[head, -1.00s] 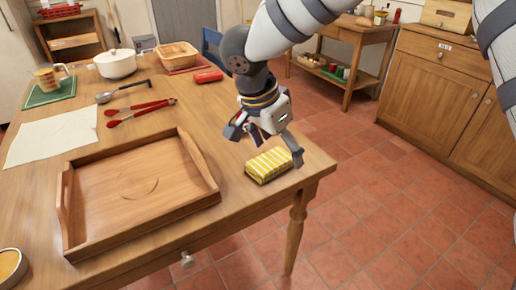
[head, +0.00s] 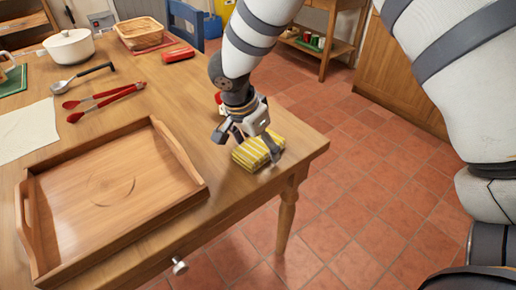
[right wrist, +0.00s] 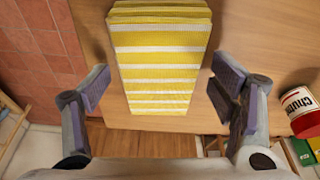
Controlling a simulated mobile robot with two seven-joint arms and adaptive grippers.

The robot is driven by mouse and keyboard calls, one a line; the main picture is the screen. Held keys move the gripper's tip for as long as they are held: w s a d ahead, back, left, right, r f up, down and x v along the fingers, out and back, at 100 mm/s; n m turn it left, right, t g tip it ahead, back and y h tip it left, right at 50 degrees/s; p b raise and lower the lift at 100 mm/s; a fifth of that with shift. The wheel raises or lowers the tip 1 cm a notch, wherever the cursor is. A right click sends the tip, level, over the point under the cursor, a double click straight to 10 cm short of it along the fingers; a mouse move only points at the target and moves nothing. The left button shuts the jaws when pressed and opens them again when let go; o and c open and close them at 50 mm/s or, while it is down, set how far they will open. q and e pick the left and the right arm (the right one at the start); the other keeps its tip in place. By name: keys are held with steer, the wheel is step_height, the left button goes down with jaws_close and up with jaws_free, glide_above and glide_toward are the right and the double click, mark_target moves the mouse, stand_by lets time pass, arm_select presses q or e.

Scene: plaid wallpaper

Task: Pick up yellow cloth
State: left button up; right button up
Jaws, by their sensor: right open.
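The yellow cloth (head: 256,153), folded with white stripes, lies near the right corner of the wooden table. It fills the upper middle of the right wrist view (right wrist: 160,60). My right gripper (head: 248,147) is over the cloth, with its fingers apart on either side. In the right wrist view the open fingers (right wrist: 165,100) flank the near end of the cloth, with gaps on both sides. Nothing is held. My left gripper is not in view.
A wooden tray (head: 190,166) sits left of the cloth. Red tongs (head: 105,100), a ladle (head: 80,77), a red case (head: 178,54) and a white pot (head: 70,48) lie farther back. A red-and-white can (right wrist: 299,108) stands near the right finger. The table edge is close to the cloth.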

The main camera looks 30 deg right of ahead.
mark_target(261, 142)
steer(key=shift+r, duration=0.1)
steer(key=c, duration=1.2)
steer(key=shift+c, duration=0.2)
steer(key=shift+r, duration=0.3)
step_height(261, 142, up, 3)
steer(key=shift+w+f, duration=0.1)
steer(key=s+r, duration=0.1)
steer(key=s+a+r+p, duration=0.1)
steer(key=r, duration=0.1)
steer(key=s+a+r, duration=0.1)
steer(key=r, duration=0.1)
steer(key=shift+s+r+p, duration=0.1)
steer(key=shift+p, duration=0.25)
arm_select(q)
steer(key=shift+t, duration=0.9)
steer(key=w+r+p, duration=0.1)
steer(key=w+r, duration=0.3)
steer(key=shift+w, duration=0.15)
arm_select(e)
steer(key=s+a+r, duration=0.4)
steer(key=s+a, duration=0.2)
steer(key=s, duration=0.2)
steer(key=shift+s+r, duration=0.2)
steer(key=shift+s, duration=0.1)
